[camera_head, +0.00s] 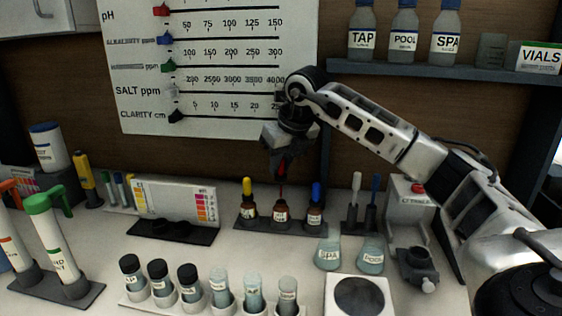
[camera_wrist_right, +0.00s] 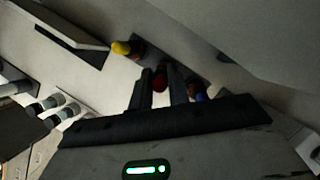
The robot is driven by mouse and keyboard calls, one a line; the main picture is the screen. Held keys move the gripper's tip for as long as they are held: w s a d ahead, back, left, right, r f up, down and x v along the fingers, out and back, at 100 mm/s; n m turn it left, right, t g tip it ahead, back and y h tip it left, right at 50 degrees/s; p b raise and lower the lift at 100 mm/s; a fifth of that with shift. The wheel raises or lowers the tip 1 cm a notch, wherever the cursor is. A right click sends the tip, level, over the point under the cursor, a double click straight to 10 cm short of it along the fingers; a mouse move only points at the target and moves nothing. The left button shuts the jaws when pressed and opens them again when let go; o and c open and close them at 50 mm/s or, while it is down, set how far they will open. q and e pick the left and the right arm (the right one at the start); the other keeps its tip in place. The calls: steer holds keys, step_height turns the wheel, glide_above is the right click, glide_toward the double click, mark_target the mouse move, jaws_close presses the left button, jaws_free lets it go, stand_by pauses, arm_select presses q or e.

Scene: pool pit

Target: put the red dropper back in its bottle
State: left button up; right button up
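My right gripper (camera_head: 284,160) points down in front of the wall chart and is shut on the red dropper (camera_head: 282,178). The dropper hangs upright, its thin stem reaching down to about the mouth of the brown bottle (camera_head: 280,212) in the middle of the dark rack (camera_head: 262,227). I cannot tell whether the tip is inside the neck. In the right wrist view the red bulb (camera_wrist_right: 160,78) shows between the two fingers (camera_wrist_right: 161,90); the brown bottle is largely hidden there. My left gripper is not in view.
A yellow-topped bottle (camera_head: 247,203) and a blue-topped bottle (camera_head: 315,206) stand close on either side in the rack. Several vials (camera_head: 188,282) stand in front. Two beakers (camera_head: 328,252) and a stand with two probes (camera_head: 356,200) are to the right.

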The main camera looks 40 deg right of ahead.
mark_target(284, 181)
steer(key=shift+f+b, duration=0.4)
steer(key=shift+f, duration=0.3)
steer(key=shift+f, duration=0.2)
steer(key=shift+f+b, duration=1.05)
steer(key=shift+f, duration=0.5)
steer(key=shift+f, duration=0.1)
steer(key=shift+f+b, duration=0.6)
steer(key=shift+f, duration=0.05)
steer(key=o, duration=0.7)
steer(key=shift+c, duration=0.2)
